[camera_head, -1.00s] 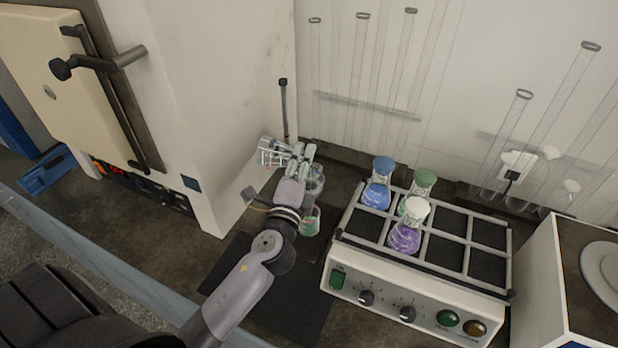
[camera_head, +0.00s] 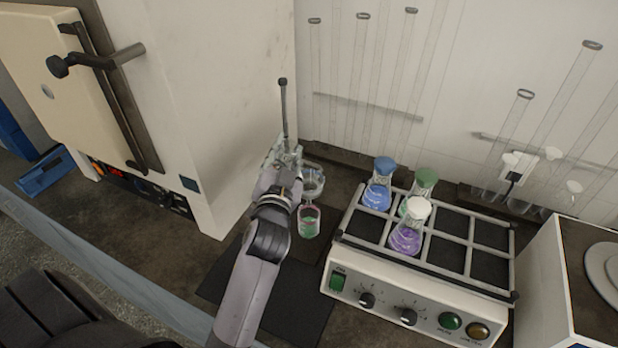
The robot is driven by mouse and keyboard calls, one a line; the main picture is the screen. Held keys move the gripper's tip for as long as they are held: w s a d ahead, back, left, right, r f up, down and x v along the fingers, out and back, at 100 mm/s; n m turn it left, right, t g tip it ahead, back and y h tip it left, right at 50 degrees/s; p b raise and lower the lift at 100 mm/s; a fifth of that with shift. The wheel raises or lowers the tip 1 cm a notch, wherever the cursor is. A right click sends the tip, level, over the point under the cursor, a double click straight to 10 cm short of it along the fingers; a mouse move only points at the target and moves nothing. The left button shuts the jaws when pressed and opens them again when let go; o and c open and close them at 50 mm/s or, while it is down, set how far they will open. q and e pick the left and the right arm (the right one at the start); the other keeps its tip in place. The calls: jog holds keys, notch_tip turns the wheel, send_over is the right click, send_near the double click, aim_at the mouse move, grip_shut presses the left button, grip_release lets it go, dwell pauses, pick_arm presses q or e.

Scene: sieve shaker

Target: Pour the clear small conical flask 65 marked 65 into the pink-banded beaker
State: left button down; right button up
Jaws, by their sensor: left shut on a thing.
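My left gripper (camera_head: 286,150) is shut on a clear glass flask, beside the white cabinet wall. Only a small part of the clear flask (camera_head: 268,154) shows, at the left of the fingers; its marking and exact tilt cannot be read. A small beaker with a pink band and green contents (camera_head: 309,224) stands on the bench just right of my wrist. Another clear glass vessel (camera_head: 313,181) stands behind it, partly beside the gripper. My right gripper is not in view.
A white shaker (camera_head: 415,290) with a gridded rack stands at the right. It holds a blue flask (camera_head: 377,194), a green-stoppered flask (camera_head: 424,182) and a purple flask (camera_head: 406,235). A thin dark rod (camera_head: 284,110) rises behind the gripper. A dark mat (camera_head: 300,310) lies in front.

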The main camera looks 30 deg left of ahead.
aim_at(276, 163)
pick_arm(q)
jog(key=f+n, duration=0.1)
jog(key=a+f+n+b, duration=0.1)
jog(key=a+f+n, duration=0.1)
jog(key=f, duration=0.1)
jog(key=shift+s+a+f+b, duration=0.1)
jog(key=shift+s+a+b, duration=0.1)
jog(key=shift+s+b, duration=0.15)
jog(key=shift+a+n+p, duration=0.2)
jog(key=shift+n+p, duration=0.2)
jog(key=shift+s+a+f+n+g+p, duration=0.15)
jog(key=shift+a+n+g+p, duration=0.2)
jog(key=shift+a+n, duration=0.25)
jog(key=shift+d, duration=0.1)
